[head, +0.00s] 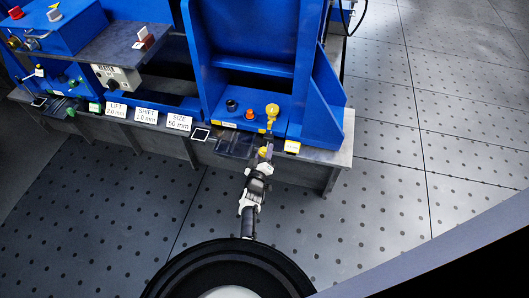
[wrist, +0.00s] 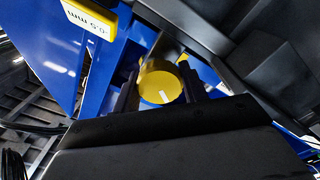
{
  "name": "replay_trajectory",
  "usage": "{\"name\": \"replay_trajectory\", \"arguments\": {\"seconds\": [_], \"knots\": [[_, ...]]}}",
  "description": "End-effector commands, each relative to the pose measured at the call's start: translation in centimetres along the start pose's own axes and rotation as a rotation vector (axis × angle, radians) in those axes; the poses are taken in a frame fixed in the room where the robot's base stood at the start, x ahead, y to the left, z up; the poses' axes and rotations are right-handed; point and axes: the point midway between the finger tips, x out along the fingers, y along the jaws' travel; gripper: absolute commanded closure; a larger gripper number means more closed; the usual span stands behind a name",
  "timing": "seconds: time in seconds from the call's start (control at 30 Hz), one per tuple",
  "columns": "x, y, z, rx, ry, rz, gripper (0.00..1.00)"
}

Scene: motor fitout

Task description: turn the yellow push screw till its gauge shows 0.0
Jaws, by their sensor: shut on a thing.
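The yellow push screw's round knob (wrist: 160,83) with a white mark sits between the two dark fingers of my gripper (wrist: 160,88) in the wrist view. The fingers are shut on it from both sides. In the head view, my gripper (head: 265,154) reaches the front face of the bench, where a bit of the yellow knob (head: 263,151) shows. A yellow-framed gauge (head: 292,147) is just right of it. In the wrist view the gauge (wrist: 88,22) is upside down and cut off at the top; it seems to read 0.5 mm, with its sign unclear.
A taller yellow knob (head: 272,109) stands on the blue block behind, beside an orange knob (head: 250,114) and a black one (head: 231,105). Blue upright walls flank them. White signs LIFT, SHIFT and SIZE (head: 179,122) line the bench to the left. The floor right is clear.

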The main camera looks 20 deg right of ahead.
Motion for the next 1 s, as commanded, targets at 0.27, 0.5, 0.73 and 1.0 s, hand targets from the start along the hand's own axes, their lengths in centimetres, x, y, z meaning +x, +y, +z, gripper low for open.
{"name": "replay_trajectory", "arguments": {"seconds": [0.27,0.5,0.73,1.0], "knots": [[-0.1,-0.1,0.0,-0.001,0.001,-0.001,0.8],[0.0,-0.1,0.0,-0.001,0.0,-0.001,0.35],[0.0,0.0,-0.1,-0.001,0.0,0.0,0.35],[-0.1,2.5,-2.7,-0.001,0.002,0.0,0.35]]}}
